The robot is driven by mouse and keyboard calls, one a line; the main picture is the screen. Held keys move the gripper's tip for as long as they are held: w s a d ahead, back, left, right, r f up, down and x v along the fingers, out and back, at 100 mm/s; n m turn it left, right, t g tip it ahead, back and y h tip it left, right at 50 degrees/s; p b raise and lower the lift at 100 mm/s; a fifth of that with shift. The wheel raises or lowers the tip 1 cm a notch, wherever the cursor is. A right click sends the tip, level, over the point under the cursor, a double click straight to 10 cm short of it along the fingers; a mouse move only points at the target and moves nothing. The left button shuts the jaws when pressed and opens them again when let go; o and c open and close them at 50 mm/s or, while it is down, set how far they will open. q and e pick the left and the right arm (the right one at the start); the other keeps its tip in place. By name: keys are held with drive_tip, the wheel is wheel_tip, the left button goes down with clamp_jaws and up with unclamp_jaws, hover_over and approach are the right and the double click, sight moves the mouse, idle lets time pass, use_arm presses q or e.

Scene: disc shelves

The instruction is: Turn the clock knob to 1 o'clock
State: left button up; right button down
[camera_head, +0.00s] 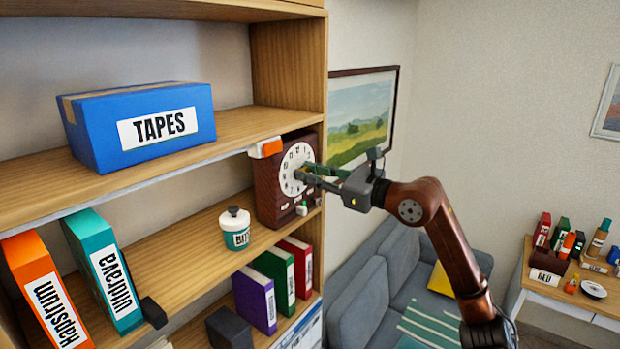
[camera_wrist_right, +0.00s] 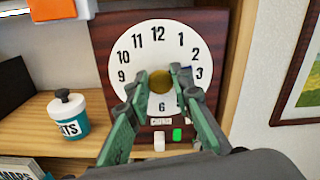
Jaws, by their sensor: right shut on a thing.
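The dark brown clock (camera_head: 268,192) stands on the middle shelf at its right end, with a white numbered face (camera_head: 290,183). In the right wrist view its face (camera_wrist_right: 128,64) shows most numbers, with 12 at the top. The round brass-coloured knob (camera_wrist_right: 161,80) sits at the face's centre. My right gripper (camera_head: 303,173) reaches in from the right and is shut on the knob, with green fingers on either side of it. The fingers hide part of the lower face, and I cannot tell where any pointer stands. My left gripper is not in view.
A white-and-teal jar (camera_head: 235,230) stands left of the clock. An orange-and-white object (camera_head: 266,148) is at the shelf edge above. A blue TAPES box (camera_head: 140,125) is on the upper shelf. A framed picture (camera_head: 362,115) hangs on the wall to the right.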

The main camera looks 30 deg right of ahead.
drive_tip(key=shift+a+f+n+b, duration=0.1)
drive_tip(key=shift+n+b, duration=1.8)
drive_tip(key=shift+n, duration=2.7)
drive_tip(key=c, duration=1.8)
unclamp_jaws()
drive_tip(key=shift+o, duration=0.2)
drive_tip(key=v, duration=1.2)
